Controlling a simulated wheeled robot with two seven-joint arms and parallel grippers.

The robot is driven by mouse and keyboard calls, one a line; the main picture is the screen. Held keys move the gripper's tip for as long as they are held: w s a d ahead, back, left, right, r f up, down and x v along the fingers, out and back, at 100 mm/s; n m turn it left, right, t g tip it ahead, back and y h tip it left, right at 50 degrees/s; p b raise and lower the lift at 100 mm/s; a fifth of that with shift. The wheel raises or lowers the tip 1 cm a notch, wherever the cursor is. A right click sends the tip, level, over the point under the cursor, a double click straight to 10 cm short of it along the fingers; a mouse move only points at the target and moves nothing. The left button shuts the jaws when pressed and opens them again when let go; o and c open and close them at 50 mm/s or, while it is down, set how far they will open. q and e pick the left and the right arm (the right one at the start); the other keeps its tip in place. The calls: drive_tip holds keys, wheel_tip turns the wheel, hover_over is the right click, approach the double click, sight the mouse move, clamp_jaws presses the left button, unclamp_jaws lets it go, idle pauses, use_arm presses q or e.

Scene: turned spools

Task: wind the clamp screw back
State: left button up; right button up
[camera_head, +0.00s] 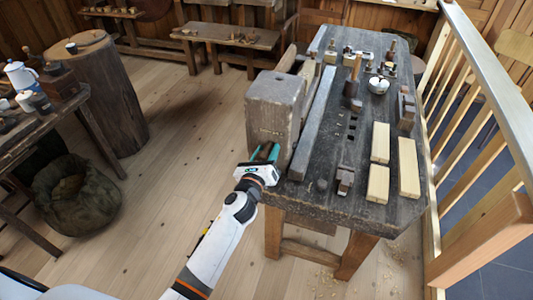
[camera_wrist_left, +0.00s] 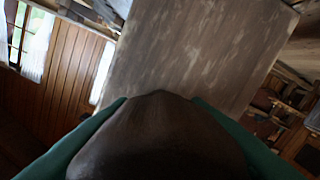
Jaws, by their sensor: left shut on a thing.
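My right gripper is not in view.
The dark workbench (camera_head: 327,165) carries pale wood blocks (camera_head: 408,165), a mallet (camera_head: 352,80) and a white pot (camera_head: 378,85). A wooden railing (camera_head: 490,80) runs along its right side. A stump (camera_head: 98,95) and a sack (camera_head: 76,193) stand left. The floor between is clear.

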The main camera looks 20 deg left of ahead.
use_arm(q)
drive_tip(key=n, duration=0.4)
drive_tip(key=shift+n, duration=0.3)
drive_tip(key=n, duration=0.4)
drive_tip(key=shift+r+n+b, duration=0.1)
drive_tip(key=shift+n+b, duration=0.2)
drive_tip(key=shift+b, duration=0.1)
drive_tip(key=n, duration=0.4)
drive_tip(key=shift+a+r+n, duration=0.1)
drive_tip(key=shift+n, duration=0.2)
drive_tip(key=n, duration=0.4)
drive_tip(key=shift+p, duration=0.3)
drive_tip(key=n+p, duration=0.1)
drive_tip(key=n, duration=0.4)
drive_tip(key=shift+r, duration=0.15)
drive_tip(key=n+p, duration=0.1)
drive_tip(key=n, duration=0.3)
drive_tip(key=shift+n, duration=0.3)
drive_tip(key=n, duration=0.4)
drive_tip(key=shift+p, duration=0.35)
drive_tip(key=shift+n, duration=2.1)
